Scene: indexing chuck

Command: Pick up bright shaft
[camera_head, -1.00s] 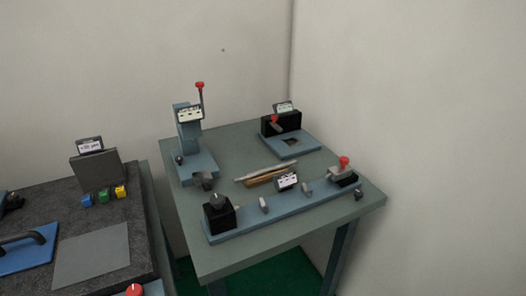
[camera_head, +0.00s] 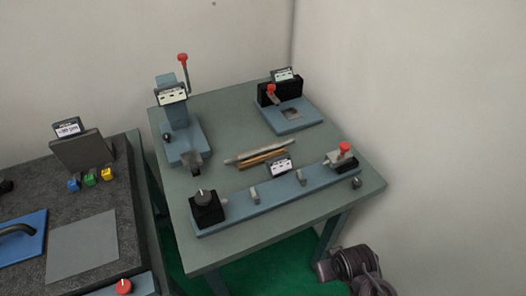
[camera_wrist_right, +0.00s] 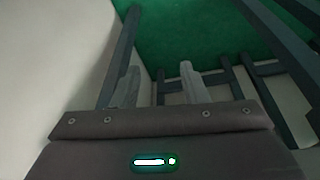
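The bright shaft (camera_head: 262,151) is a slim silvery rod lying near the middle of the green-grey table. It lies close beside a brownish, bronze-coloured shaft (camera_head: 264,160), just behind the long blue fixture. My right gripper shows in the right wrist view (camera_wrist_right: 158,85), with its two pale fingers apart and nothing between them. That view shows the green floor and table legs, not the shaft. In the head view, dark links of my right arm show low at the right, below the table edge. My left gripper is not in view.
The long blue fixture (camera_head: 240,205), with a black block and a red-knobbed clamp, runs along the table front. A red-handled press (camera_head: 180,125) stands back left, a blue-based fixture (camera_head: 290,118) back right. The dark bench (camera_head: 120,190) is at left; a wall closes the right.

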